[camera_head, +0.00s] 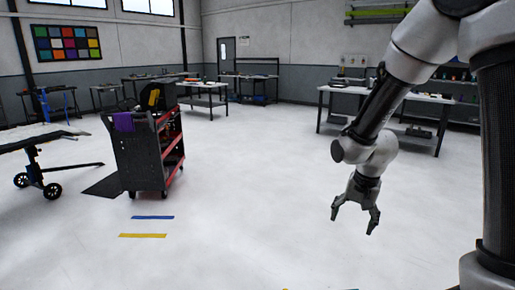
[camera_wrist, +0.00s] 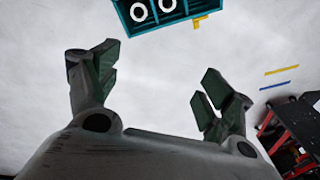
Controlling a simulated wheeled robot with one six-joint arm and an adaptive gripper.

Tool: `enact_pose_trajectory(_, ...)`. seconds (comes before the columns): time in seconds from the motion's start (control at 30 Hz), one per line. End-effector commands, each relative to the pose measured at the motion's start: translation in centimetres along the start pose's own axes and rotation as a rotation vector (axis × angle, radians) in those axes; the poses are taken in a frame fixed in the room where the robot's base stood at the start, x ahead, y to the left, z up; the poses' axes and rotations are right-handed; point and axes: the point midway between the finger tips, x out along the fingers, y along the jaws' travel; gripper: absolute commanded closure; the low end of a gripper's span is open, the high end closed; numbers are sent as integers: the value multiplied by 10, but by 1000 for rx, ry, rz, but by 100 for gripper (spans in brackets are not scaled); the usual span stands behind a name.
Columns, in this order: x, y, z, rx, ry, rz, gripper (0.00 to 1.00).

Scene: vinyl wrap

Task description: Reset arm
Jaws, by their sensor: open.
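My gripper (camera_head: 354,219) hangs from my arm at the right of the head view, pointing down over bare floor. Its two fingers are spread apart with nothing between them. In the wrist view my gripper (camera_wrist: 150,80) also shows open and empty, with pale floor behind the fingers.
A dark tool cart (camera_head: 139,155) with red shelves and a purple cloth (camera_head: 124,121) stands left of centre. A wheeled stand (camera_head: 40,170) is at far left. Blue tape (camera_head: 153,217) and yellow tape (camera_head: 142,236) mark the floor. A teal bin (camera_wrist: 178,18) with white rings shows in the wrist view. Central floor is clear.

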Motion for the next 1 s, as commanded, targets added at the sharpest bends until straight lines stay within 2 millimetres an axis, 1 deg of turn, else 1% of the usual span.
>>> enact_pose_trajectory(0.03,-26,8,-2,-29,21,-15,19)
enact_pose_trajectory(0.07,-39,13,-1,-52,29,-20,19)
enact_pose_trajectory(0.1,-56,21,0,-82,40,-25,19)
enact_pose_trajectory(0.17,-82,33,4,-128,58,-32,19)
enact_pose_trajectory(0.2,-98,42,8,-159,70,-36,19)
enact_pose_trajectory(0.27,-120,56,14,-205,88,-41,19)
enact_pose_trajectory(0.3,-135,65,20,-235,100,-44,19)
enact_pose_trajectory(0.4,-167,89,36,-313,134,-48,19)
enact_pose_trajectory(0.5,-193,112,56,-387,164,-48,19)
enact_pose_trajectory(0.6,-211,131,75,-452,192,-45,19)
enact_pose_trajectory(0.7,-222,145,90,-500,209,-40,19)
enact_pose_trajectory(0.83,-228,154,101,-536,222,-37,19)
enact_pose_trajectory(1.0,-229,157,104,-546,223,-35,19)
